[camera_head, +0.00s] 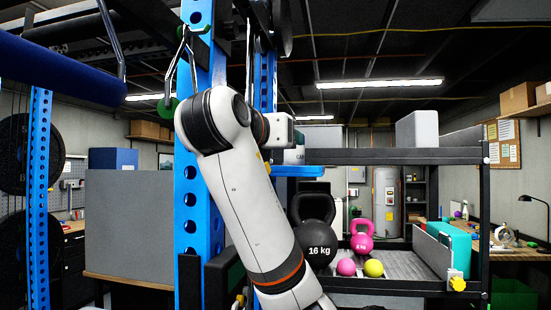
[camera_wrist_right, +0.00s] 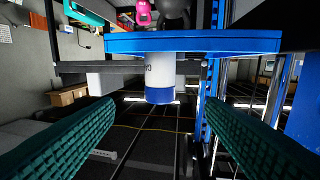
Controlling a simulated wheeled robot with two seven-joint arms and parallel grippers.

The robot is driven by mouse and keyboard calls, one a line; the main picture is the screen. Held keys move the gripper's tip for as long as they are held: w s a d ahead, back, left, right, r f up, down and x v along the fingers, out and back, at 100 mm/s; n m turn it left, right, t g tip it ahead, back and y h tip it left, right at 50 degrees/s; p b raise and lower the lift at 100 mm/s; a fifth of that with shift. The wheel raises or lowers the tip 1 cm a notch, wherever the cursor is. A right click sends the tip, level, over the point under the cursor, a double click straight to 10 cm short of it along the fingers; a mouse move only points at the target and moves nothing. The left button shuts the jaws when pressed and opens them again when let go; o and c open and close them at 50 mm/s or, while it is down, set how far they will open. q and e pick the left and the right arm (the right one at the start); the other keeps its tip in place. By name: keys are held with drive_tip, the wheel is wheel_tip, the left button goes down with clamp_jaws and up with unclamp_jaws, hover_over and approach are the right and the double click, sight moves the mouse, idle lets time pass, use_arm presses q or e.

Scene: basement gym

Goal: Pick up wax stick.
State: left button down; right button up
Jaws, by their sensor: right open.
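The wax stick (camera_wrist_right: 160,78) is a white cylinder with a blue end. In the right wrist view, which looks upside down, it stands on a blue tray (camera_wrist_right: 190,42). In the head view, a small lettered part of what seems to be the same stick (camera_head: 299,156) shows above the blue tray (camera_head: 300,171), the rest hidden by my arm. My right gripper (camera_wrist_right: 165,125) is open, its two green textured fingers spread on either side of the view. The stick is ahead between them, apart from both. My left gripper is not in view.
A blue perforated upright (camera_head: 188,215) stands beside the tray. To the right, a black rack (camera_head: 400,157) holds a 16 kg kettlebell (camera_head: 318,250), a pink kettlebell (camera_head: 362,238), small pink and yellow balls and a teal box (camera_head: 452,245). A grey box (camera_head: 128,222) is at left.

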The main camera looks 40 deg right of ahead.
sight(294, 155)
drive_tip(key=p+x, duration=0.7)
drive_tip(key=x, duration=0.4)
drive_tip(key=shift+w+d+f, duration=0.1)
drive_tip(key=shift+d, duration=0.25)
drive_tip(key=shift+a, duration=0.25)
drive_tip(key=shift+c, duration=0.8)
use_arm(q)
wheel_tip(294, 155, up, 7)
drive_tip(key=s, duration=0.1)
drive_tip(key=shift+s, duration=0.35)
use_arm(e)
drive_tip(key=c, duration=1)
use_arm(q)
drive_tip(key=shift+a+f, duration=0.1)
use_arm(e)
drive_tip(key=shift+o, duration=0.2)
drive_tip(key=shift+r, duration=0.2)
